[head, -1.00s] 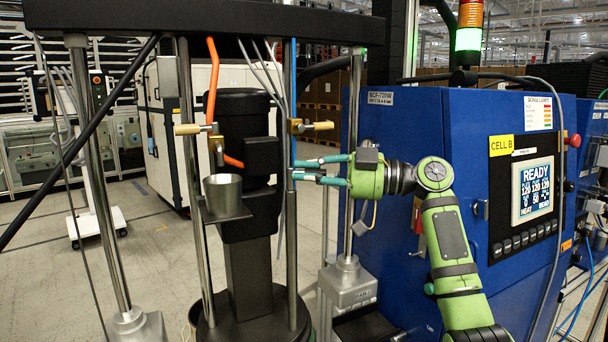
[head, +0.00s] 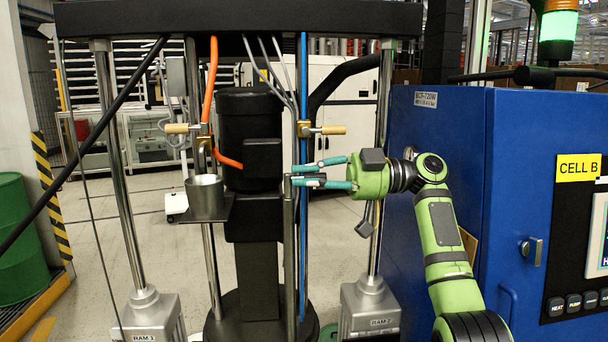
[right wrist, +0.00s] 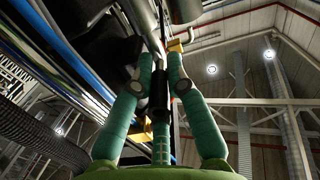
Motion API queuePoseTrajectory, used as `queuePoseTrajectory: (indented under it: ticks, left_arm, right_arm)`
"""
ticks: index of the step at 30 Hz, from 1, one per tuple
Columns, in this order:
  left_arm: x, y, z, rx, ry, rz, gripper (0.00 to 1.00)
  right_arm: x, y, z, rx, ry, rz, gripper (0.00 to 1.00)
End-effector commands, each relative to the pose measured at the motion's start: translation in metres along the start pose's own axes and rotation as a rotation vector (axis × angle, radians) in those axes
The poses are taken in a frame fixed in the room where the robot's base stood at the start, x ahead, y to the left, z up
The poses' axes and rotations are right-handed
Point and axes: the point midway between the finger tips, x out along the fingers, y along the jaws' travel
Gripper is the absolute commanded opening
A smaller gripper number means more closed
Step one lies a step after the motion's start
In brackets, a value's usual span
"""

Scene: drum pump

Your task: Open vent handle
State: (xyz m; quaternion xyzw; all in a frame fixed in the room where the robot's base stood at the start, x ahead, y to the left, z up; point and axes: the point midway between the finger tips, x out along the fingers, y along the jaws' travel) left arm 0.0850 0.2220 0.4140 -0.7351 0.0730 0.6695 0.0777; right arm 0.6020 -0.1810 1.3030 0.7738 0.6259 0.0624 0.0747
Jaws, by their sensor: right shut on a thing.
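My right gripper (head: 298,176) reaches in from the right, its teal fingers closed at the top of a slim grey upright rod (head: 290,250) beside the black pump (head: 250,130). In the right wrist view the gripper (right wrist: 160,65) has its fingertips close together on a dark upright bar. A brass valve with a tan handle (head: 328,130) sits just above the gripper, apart from it in the head view. A similar tan handle (head: 181,128) is on the left. Both lie about level. No label shows which is the vent handle. My left gripper is out of view.
A metal cup (head: 204,194) sits on a bracket left of the pump. Ram posts (head: 384,150) flank the pump, and a blue hose (head: 303,80) runs down near my fingers. The blue cabinet (head: 430,150) stands close to my right arm. A green drum (head: 20,235) is far left.

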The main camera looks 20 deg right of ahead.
Motion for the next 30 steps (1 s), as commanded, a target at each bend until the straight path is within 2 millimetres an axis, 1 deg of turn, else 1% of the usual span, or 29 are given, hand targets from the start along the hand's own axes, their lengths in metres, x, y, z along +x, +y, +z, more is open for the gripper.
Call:
queuePoseTrajectory:
  ticks: [17, 18, 19, 30]
  left_arm:
    - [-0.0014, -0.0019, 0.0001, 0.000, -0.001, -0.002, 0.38]
    - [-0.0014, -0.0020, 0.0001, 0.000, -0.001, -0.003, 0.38]
    - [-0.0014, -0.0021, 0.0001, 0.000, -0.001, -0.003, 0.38]
    - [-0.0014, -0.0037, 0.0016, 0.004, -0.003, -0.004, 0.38]
  right_arm:
    - [-0.0019, -0.0021, 0.0025, 0.001, -0.003, -0.024, 0.00]
    - [-0.0018, -0.0020, 0.0025, 0.001, -0.003, -0.024, 0.27]
    - [-0.0018, -0.0020, 0.0025, 0.001, -0.002, -0.024, 0.39]
    - [-0.0028, -0.0012, 0.0007, -0.001, 0.001, -0.019, 0.40]
